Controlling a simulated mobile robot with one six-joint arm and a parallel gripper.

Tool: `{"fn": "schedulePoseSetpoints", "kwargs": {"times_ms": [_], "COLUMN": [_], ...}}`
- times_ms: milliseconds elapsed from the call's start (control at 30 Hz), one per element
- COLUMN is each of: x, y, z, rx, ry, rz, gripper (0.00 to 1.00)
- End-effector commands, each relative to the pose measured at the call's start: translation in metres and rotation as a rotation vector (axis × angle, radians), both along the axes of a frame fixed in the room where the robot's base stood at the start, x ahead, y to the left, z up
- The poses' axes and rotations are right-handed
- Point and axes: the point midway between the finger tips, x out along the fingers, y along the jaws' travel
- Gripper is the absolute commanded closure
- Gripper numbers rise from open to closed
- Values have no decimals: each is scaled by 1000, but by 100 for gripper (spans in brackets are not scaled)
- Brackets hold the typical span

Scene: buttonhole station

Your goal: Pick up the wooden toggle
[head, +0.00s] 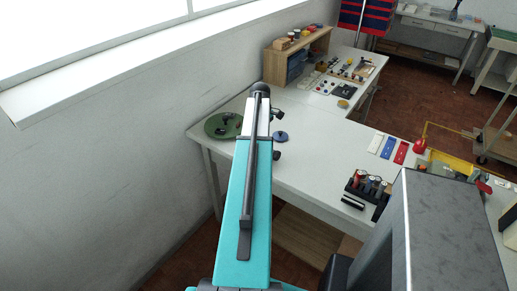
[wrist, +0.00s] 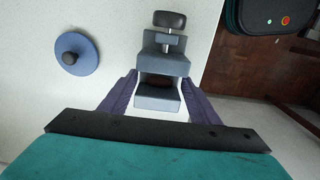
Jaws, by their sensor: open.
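In the wrist view, my gripper (wrist: 160,84) is open, with its two dark purple fingers spread over a white tabletop. A stepped grey block (wrist: 160,102) shows between and beyond the fingers, with a dark rounded knob (wrist: 170,20) on a short metal stem at its far end. A dark brown piece (wrist: 157,81) shows in the gap of the grey block. It may be the wooden toggle, but I cannot tell for sure. I cannot tell whether the fingers touch the block. In the head view, my arm hides the gripper and what lies under it.
A blue disc (wrist: 75,54) with a dark knob lies left of the gripper; it also shows in the head view (head: 281,136). A round green tray (head: 214,129) sits at the table's left corner. A black rack (head: 357,187) and flat cards (head: 388,147) stand farther right.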

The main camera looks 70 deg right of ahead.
Motion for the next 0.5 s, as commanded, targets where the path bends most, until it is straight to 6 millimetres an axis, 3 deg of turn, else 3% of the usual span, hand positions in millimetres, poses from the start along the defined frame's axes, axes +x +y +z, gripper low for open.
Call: {"fn": "schedulePoseSetpoints", "kwargs": {"times_ms": [500], "x": [0], "y": [0], "z": [-6], "rx": [-1], "ry": [0], "rz": [0], "gripper": [44]}}
